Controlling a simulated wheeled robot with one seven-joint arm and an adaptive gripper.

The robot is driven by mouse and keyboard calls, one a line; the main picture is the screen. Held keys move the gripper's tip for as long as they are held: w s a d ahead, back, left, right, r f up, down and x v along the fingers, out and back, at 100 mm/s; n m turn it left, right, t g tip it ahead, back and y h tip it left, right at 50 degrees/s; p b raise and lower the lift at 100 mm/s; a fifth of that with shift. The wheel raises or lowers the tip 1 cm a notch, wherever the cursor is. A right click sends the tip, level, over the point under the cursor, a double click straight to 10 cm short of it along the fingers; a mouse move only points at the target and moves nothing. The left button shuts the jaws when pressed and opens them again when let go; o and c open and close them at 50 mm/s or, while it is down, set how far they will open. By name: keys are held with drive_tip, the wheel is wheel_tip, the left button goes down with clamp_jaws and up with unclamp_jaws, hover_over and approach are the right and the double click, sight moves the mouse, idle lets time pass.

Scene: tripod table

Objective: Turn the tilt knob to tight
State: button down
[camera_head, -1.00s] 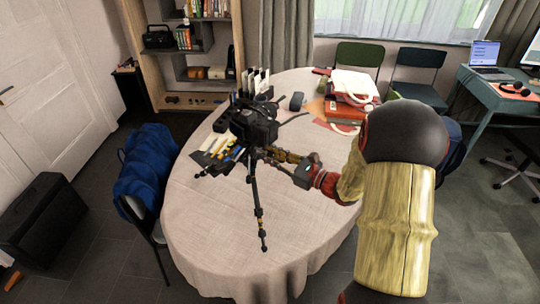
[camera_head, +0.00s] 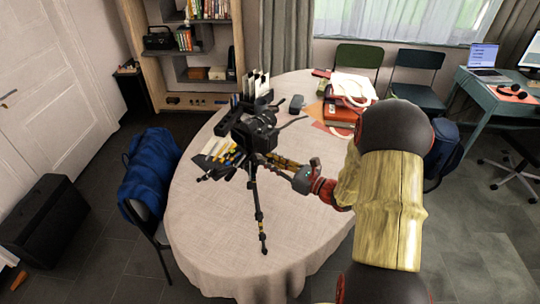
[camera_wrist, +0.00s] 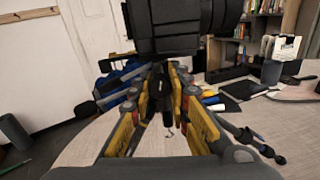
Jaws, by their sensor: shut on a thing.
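The black tripod (camera_head: 257,205) stands on the oval table with a dark camera (camera_head: 258,132) on its head. In the wrist view the camera's dark body (camera_wrist: 175,22) fills the top middle. My gripper (camera_head: 268,160) reaches in from the right, just below the camera. In the wrist view its yellow fingers (camera_wrist: 158,80) close in under the camera on a small dark part, which looks like the tilt knob. The knob is mostly hidden between the fingertips, so its turn position cannot be read.
The table (camera_head: 205,250) has a bare cloth at the front. Several pens and cards (camera_head: 217,152) lie left of the tripod.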

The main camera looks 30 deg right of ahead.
drive_tip(key=m+p, duration=0.3)
drive_tip(key=p, duration=0.2)
drive_tip(key=shift+r+m, duration=0.3)
drive_tip(key=shift+m, duration=0.1)
drive_tip(key=m+p, duration=0.3)
drive_tip(key=p, duration=0.2)
drive_tip(key=shift+m, duration=0.3)
drive_tip(key=m+p, duration=0.4)
drive_tip(key=shift+f+p, duration=0.1)
drive_tip(key=shift+p, duration=0.3)
drive_tip(key=shift+f+m+p, duration=0.15)
drive_tip(key=shift+m+p, duration=1.25)
drive_tip(key=shift+m, duration=0.5)
drive_tip(key=c, duration=1.6)
unclamp_jaws()
drive_tip(key=shift+c, duration=0.2)
drive_tip(key=shift+s, duration=0.1)
drive_tip(key=v, duration=0.8)
